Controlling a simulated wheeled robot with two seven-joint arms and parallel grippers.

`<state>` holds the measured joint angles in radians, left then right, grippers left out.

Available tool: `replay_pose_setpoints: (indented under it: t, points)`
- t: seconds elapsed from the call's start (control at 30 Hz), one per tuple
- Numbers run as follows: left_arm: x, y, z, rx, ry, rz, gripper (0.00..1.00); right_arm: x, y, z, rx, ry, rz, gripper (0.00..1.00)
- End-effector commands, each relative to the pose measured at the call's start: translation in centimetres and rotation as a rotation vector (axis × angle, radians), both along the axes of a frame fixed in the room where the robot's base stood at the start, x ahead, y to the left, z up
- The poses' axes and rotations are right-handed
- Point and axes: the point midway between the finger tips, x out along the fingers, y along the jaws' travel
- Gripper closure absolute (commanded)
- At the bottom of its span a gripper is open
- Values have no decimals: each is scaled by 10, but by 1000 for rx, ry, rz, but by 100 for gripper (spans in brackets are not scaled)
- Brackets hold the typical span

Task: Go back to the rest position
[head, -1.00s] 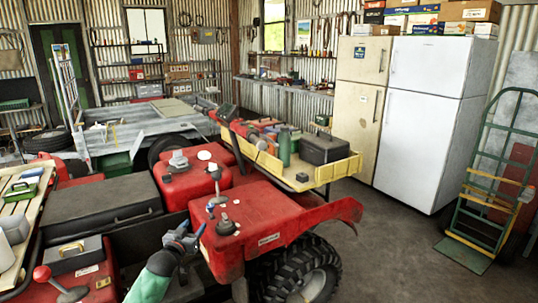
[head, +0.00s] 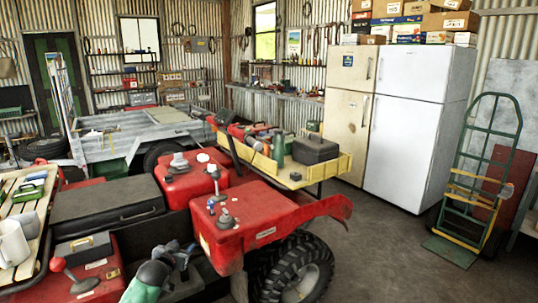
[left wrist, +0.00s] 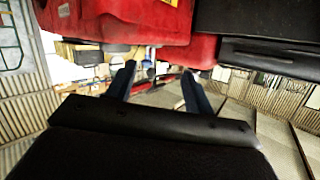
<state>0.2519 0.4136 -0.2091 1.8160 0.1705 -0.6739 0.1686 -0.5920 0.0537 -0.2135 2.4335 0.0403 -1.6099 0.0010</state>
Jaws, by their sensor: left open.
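My left gripper (head: 176,254) shows at the bottom of the head view, in front of the red quad (head: 240,222). In the left wrist view its two dark fingers (left wrist: 158,82) stand apart with nothing between them. The red bodywork and a black case are close beyond the fingers in that view. My right gripper is in neither view.
A black case (head: 105,203) lies on the quad's left side. A yellow-edged rack (head: 335,172) carries a dark toolbox (head: 315,150) and a green flask. White fridges (head: 412,125) and a green hand truck (head: 484,175) stand at the right. The floor (head: 385,245) between them is clear.

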Motion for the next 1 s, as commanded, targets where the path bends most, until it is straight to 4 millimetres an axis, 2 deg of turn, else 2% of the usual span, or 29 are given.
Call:
replay_pose_setpoints:
  t: [0.27, 0.33, 0.47, 1.0]
  points:
    - [-34, -9, 12, 123, 168, 31, 48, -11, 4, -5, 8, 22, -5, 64]
    - [-47, -16, 17, 149, 209, 34, 48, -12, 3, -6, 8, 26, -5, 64]
    - [-82, -33, 13, 183, 302, 35, 48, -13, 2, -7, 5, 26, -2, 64]
    - [-306, -110, -73, 157, 710, -20, 48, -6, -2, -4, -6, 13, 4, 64]
